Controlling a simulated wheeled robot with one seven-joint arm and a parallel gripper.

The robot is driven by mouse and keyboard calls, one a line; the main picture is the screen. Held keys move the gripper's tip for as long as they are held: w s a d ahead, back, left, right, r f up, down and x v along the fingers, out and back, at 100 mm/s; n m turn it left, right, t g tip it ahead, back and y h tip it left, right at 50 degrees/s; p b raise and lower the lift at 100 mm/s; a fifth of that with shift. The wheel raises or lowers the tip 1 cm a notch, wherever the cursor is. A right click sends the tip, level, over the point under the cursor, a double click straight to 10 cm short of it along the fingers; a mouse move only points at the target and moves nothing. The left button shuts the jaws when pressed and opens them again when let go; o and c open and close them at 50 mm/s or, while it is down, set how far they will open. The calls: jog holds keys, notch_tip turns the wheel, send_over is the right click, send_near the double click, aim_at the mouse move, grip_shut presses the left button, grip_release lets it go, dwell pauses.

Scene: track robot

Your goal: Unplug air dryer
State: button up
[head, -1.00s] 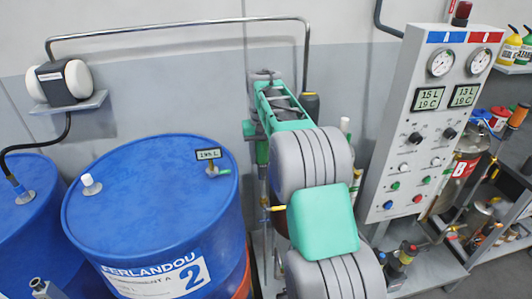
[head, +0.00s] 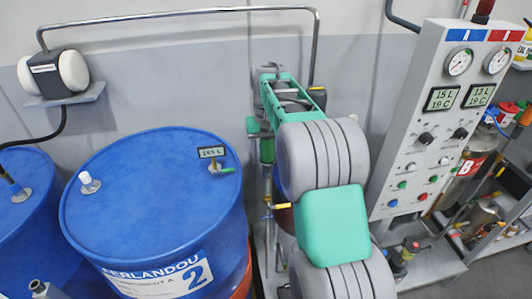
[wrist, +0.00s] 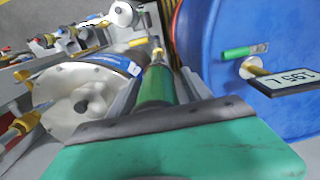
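A green upright cylinder (head: 267,150), which looks like the air dryer, stands between the blue drum and the control panel. In the wrist view the green cylinder (wrist: 156,88) lies between the grey fingers of my gripper (wrist: 157,92), with a brass fitting at its far end. The fingers run along both sides of it. I cannot tell whether they touch it. In the head view my own teal and grey arm hides the fingertips and part of the cylinder.
The blue drum (head: 150,190) with a small level display (head: 211,152) is close on the left. A control panel (head: 430,125) with gauges stands on the right. A silver round-lidded vessel (wrist: 85,95) shows beside the fingers in the wrist view. A metal pipe (head: 180,22) runs along the wall.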

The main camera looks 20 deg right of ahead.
jog(key=shift+o, duration=1)
jog(key=shift+s+f, duration=0.1)
jog(key=shift+f, duration=0.1)
